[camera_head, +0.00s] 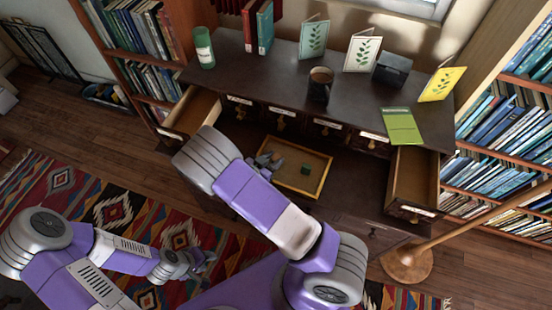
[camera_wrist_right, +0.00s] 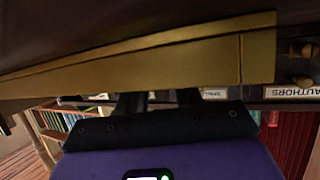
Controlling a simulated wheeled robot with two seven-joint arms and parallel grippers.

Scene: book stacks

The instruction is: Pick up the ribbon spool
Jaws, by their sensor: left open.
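A small dark green object (camera_head: 306,169), probably the ribbon spool, sits in a shallow wooden tray (camera_head: 318,191) below the desk front; it is too small to make out its shape. My right gripper (camera_head: 268,160) is over the left part of the tray, left of the green object and apart from it, partly hidden by my own arm. In the right wrist view its two dark fingers (camera_wrist_right: 159,102) stand apart, their tips hidden by a wooden edge (camera_wrist_right: 150,66). My left gripper (camera_head: 205,260) is open and empty, low over the patterned rug.
Open drawers stick out at left (camera_head: 190,112) and right (camera_head: 412,180). Bookshelves flank the desk.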

